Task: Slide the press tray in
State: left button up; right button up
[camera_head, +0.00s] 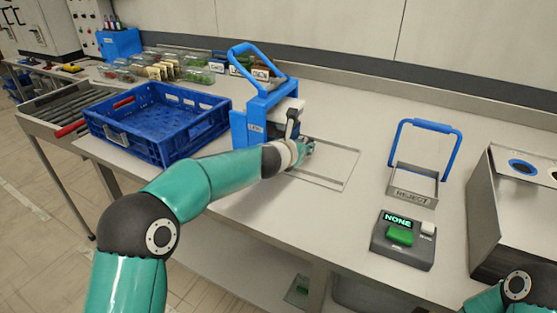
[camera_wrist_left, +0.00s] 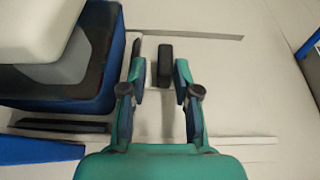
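The blue press (camera_head: 262,118) stands mid-bench with its looped handle raised; its blue base and pale upper part fill the left of the wrist view (camera_wrist_left: 108,85). A flat, pale, thin-edged area, apparently the tray or its slide (camera_head: 335,168), extends right from the press; I cannot tell which. Two thin strips bound it in the wrist view. My left gripper (camera_head: 308,147) is low over it, beside the press. Its fingers (camera_wrist_left: 160,75) are apart, with an upright black block (camera_wrist_left: 165,63) between or just beyond the tips. My right gripper is out of frame; only its arm shows at lower right.
A blue crate (camera_head: 118,143) sits left of the press, near the rollers (camera_head: 60,105). Small bins stand behind. At right are a reject holder (camera_head: 412,190) with a blue loop, a button box (camera_head: 404,252) reading NONE, and a metal cabinet (camera_head: 490,215).

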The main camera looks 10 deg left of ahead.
pick_arm(q)
jog(key=shift+b+v, duration=1)
jog(key=shift+v, duration=1.5)
jog(key=shift+b+v, duration=0.3)
jog(key=shift+v, duration=1.3)
jog(key=v, duration=0.8)
jog(key=shift+s, duration=0.15)
jog(key=shift+r, duration=0.2)
